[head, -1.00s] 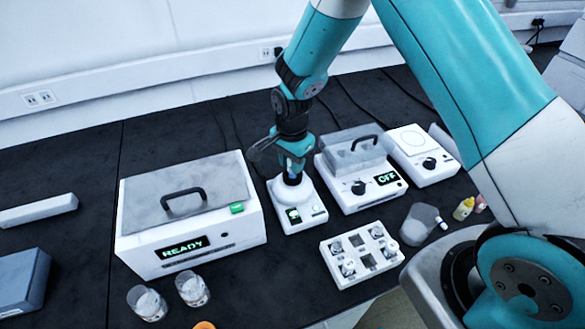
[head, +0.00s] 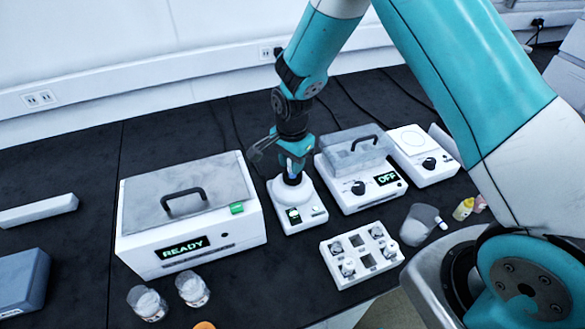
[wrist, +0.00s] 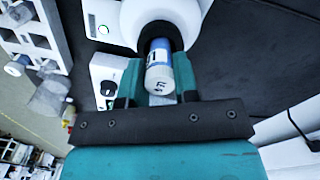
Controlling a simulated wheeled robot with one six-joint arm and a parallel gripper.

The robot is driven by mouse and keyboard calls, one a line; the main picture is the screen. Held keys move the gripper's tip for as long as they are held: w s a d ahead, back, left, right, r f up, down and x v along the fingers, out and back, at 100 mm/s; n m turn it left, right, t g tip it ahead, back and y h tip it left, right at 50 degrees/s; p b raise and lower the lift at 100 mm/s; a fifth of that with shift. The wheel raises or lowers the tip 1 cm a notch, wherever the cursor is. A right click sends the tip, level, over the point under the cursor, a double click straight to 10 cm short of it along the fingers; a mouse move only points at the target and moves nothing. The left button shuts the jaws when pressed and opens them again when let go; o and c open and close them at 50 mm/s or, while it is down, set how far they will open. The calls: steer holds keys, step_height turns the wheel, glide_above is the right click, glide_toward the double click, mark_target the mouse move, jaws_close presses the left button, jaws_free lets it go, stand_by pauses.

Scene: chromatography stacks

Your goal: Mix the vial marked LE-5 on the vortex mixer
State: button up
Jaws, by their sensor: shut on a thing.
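My gripper (head: 293,170) points down over the vortex mixer (head: 312,215), a small white unit with a black cup on top and a green-lit panel. It is shut on a vial (wrist: 159,72) with a blue band and a pale end bearing a mark; the mark is too small to read surely. In the wrist view the vial's far end is at or in the black cup of the mixer (wrist: 128,18). How firmly it sits there cannot be told. In the head view the fingers hide most of the vial.
A white rack (head: 340,270) with several vials stands in front of the mixer. A lidded unit reading READY (head: 150,262) is on the left. A lidded unit reading OFF (head: 360,200) and a white device (head: 425,172) are on the right. A beaker (head: 418,226) stands near the rack.

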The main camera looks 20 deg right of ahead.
steer(key=o, duration=1.3)
steer(key=shift+r, duration=0.1)
steer(key=shift+r+p, duration=2.35)
steer(key=shift+r, duration=0.7)
